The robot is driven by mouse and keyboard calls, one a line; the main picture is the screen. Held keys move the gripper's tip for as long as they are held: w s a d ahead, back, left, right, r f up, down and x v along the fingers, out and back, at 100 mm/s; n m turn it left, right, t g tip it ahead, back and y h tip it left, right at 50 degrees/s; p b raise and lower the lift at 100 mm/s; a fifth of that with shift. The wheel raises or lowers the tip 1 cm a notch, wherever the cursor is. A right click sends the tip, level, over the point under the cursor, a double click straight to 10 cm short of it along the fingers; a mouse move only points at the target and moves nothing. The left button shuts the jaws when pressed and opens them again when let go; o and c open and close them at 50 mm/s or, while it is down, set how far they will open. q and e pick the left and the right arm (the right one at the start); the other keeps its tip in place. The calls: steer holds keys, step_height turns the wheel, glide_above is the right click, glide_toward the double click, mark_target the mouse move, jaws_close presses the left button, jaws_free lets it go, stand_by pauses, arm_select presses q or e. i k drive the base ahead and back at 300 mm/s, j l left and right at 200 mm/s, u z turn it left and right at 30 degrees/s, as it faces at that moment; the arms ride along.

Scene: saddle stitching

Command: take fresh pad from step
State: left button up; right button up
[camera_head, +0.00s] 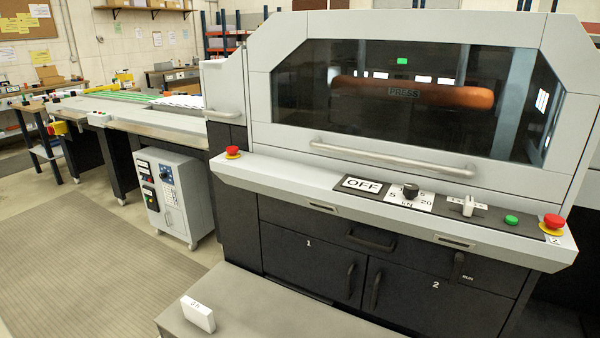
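A small white block with dark lettering on its front, probably the pad (198,314), stands upright on the grey step (262,308) near its left edge. The lettering is too small to read surely. The step is at the bottom, in front of the press machine (300,226). Neither of my grippers shows in this view, and nothing touches the pad.
The press has a dark window, a long handle (400,151), red buttons (553,222) and a green button on its ledge. Black cabinet doors are below. A grey control box (172,197) and a long conveyor table (130,112) are left. The lower-left floor is clear.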

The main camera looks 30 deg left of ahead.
mark_target(201, 316)
steer(key=u, duration=1.65)
steer(key=i+j+z, duration=0.1)
steer(key=j, duration=0.25)
steer(key=i+j+z, duration=0.1)
steer(key=j, duration=0.3)
steer(key=i+j+z, duration=0.1)
steer(key=j, duration=0.3)
